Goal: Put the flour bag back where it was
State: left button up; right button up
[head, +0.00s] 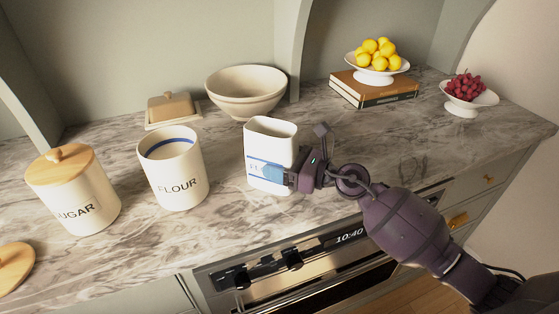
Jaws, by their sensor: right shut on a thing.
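The flour bag (262,142) is a white, open-topped, upright packet with a blue band and label, near the middle of the counter in the head view. My right gripper (290,177) is shut on its lower right side, and the fingers hide part of the label. I cannot tell whether the bag's bottom touches the counter. The white canister marked FLOUR (180,180) stands to the left of the bag, apart from it and without a lid. A blue line shows inside its rim. My left gripper is not in view.
A lidded SUGAR canister (90,203) stands at the left, with a loose wooden lid (14,264) at the edge. Behind are a butter dish (172,108) and a cream bowl (246,92). Lemons on books (385,95) and a grape stand (470,103) are at the right.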

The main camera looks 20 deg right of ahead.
jog(key=o, duration=1.3)
jog(key=shift+r, duration=0.25)
jog(key=v, duration=0.5)
jog(key=shift+s+d+f+b, duration=0.2)
jog(key=shift+s+f+b, duration=0.05)
jog(key=shift+f+b, duration=0.15)
jog(key=b+v, duration=0.1)
jog(key=v, duration=0.4)
jog(key=shift+s+d+r, duration=0.1)
jog(key=shift+d+r, duration=0.05)
jog(key=shift+s+d+r, duration=0.1)
jog(key=shift+s+d, duration=0.25)
jog(key=shift+d, duration=0.05)
